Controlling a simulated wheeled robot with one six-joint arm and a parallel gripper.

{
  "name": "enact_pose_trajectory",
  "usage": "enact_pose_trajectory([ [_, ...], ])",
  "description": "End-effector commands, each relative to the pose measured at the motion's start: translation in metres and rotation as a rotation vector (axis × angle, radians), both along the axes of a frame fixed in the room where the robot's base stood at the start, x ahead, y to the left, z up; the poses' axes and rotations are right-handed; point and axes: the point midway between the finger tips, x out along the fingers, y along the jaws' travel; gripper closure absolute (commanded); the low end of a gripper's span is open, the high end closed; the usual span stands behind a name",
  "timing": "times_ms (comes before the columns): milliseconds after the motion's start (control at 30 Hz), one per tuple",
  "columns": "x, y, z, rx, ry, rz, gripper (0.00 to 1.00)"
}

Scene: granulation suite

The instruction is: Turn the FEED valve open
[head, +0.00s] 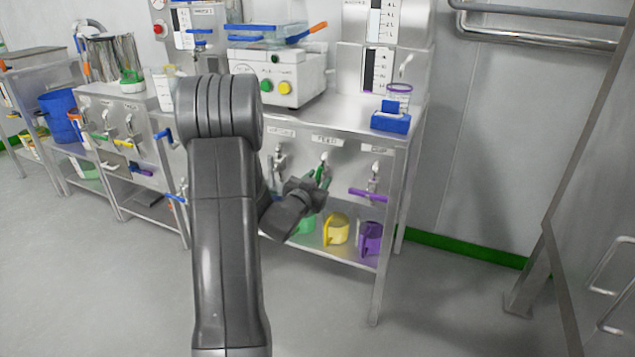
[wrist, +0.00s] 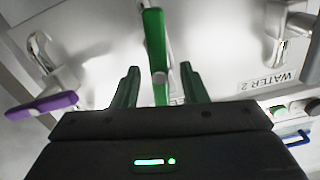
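The FEED valve's green lever handle (wrist: 154,45) runs nearly straight up and down in the wrist view, with a round grey hub partway along it. The FEED label (head: 328,141) is above that valve on the steel cabinet front in the head view. My gripper (wrist: 160,88) is open, with one dark green finger on each side of the handle's lower end. Gaps show between the handle and both fingers, so it is not gripped. In the head view my gripper (head: 318,180) reaches to the valve and partly hides the handle.
A purple valve handle (head: 368,194) lies level to the right of FEED; a WATER 2 label (wrist: 266,82) marks the other neighbour. Yellow (head: 336,230) and purple (head: 371,239) jugs stand on the shelf below. The floor right of the bench is clear.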

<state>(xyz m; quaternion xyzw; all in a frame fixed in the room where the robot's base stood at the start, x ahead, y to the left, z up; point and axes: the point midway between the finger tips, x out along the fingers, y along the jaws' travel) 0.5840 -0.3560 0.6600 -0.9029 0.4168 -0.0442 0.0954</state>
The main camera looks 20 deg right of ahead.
Motion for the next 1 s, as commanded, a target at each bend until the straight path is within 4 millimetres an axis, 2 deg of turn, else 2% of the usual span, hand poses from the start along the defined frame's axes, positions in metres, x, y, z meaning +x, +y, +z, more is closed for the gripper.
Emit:
enact_pose_trajectory([
  [267, 0.0011, -0.0009, 0.0002, 0.000, 0.000, 0.001, 0.61],
  [467, 0.0009, -0.0008, -0.0001, 0.000, 0.000, 0.001, 1.00],
  [633, 0.0010, -0.0006, 0.0004, -0.008, 0.011, 0.001, 1.00],
  [1000, 0.0027, 0.0010, -0.0001, -0.142, 0.169, 0.001, 1.00],
])
